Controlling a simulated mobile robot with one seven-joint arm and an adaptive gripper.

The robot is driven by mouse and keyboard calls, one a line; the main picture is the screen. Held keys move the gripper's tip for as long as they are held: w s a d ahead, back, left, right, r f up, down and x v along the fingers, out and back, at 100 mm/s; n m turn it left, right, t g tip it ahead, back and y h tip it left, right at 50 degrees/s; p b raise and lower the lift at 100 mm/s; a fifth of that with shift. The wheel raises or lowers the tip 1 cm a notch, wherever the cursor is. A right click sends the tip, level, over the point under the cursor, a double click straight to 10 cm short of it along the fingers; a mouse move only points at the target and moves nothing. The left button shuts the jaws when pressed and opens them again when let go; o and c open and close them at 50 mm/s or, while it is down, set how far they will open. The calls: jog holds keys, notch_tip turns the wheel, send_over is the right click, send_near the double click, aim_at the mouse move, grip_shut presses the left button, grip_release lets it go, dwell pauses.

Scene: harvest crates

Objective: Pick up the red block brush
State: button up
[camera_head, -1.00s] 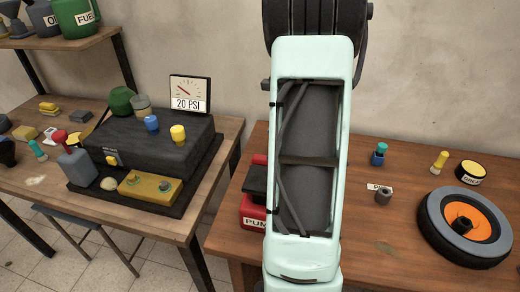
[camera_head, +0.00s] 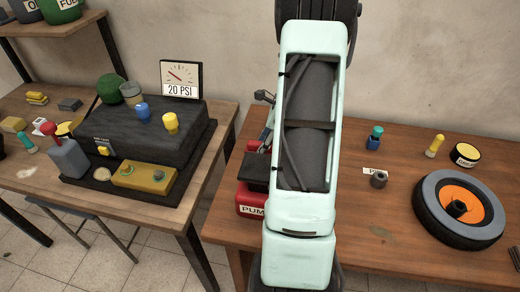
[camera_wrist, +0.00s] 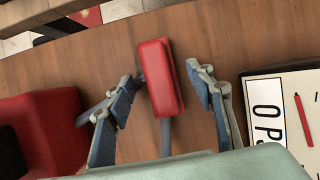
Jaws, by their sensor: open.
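My gripper (camera_wrist: 158,88) is open, with one finger on each side of the brush.
A red pump (camera_head: 250,200) with a black top stands left of my arm; a red body (camera_wrist: 45,120) shows left in the wrist view. A tire with an orange hub (camera_head: 433,196) lies on the right of the table.

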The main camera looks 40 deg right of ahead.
aim_at(260, 143)
jog(key=shift+x, duration=0.9)
jog(key=shift+c, duration=0.3)
jog(key=c, duration=1.2)
notch_tip(260, 143, up, 10)
jog(key=shift+r, duration=0.1)
